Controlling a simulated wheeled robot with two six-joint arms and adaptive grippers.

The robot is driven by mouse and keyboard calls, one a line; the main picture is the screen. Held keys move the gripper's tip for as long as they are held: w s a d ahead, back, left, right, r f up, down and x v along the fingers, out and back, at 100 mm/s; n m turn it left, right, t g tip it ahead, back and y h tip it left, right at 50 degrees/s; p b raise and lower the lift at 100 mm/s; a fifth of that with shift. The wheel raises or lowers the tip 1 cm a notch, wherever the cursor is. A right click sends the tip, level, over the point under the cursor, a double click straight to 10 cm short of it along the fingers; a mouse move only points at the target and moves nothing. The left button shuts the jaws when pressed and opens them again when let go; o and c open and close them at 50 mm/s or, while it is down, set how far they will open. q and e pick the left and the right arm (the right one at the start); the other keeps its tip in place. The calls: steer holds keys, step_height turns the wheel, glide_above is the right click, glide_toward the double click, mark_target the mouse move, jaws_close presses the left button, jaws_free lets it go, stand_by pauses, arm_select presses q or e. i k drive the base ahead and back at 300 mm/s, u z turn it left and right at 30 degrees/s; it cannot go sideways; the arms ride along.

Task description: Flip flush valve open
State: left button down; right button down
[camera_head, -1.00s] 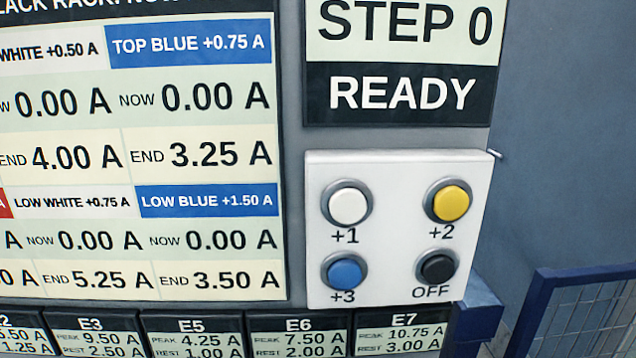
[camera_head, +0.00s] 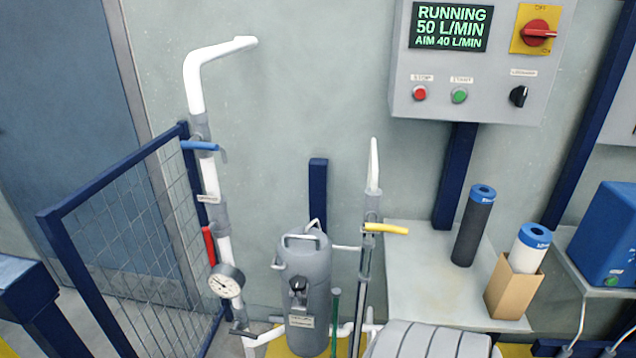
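Three levers show on the pipework, and I cannot tell from a readable label which one is the flush valve. A blue lever (camera_head: 200,146) sticks out sideways near the top of the left white pipe. A red lever (camera_head: 209,245) lies upright along the same pipe, lower down. A yellow lever (camera_head: 386,229) points right, crosswise to the thin pipe right of the grey filter vessel (camera_head: 305,268). A small label (camera_head: 207,198) under the blue lever is too small to read. Neither of my grippers is in view.
A wall control box (camera_head: 405,90) reads RUNNING, 50 L/MIN, AIM 40 L/MIN. A pressure gauge (camera_head: 226,281) sits low on the left pipe. A mesh fence (camera_head: 130,225) stands left of it. A table (camera_head: 420,265) at right holds a dark cartridge (camera_head: 474,230) and a boxed white cartridge (camera_head: 529,250).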

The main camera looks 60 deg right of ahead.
mark_target(235, 331)
steer(key=z, duration=1.45)
steer(key=i, duration=0.45)
steer(key=z, duration=0.7)
steer(key=k, duration=0.7)
steer(key=u, duration=0.9)
steer(key=i, duration=0.5)
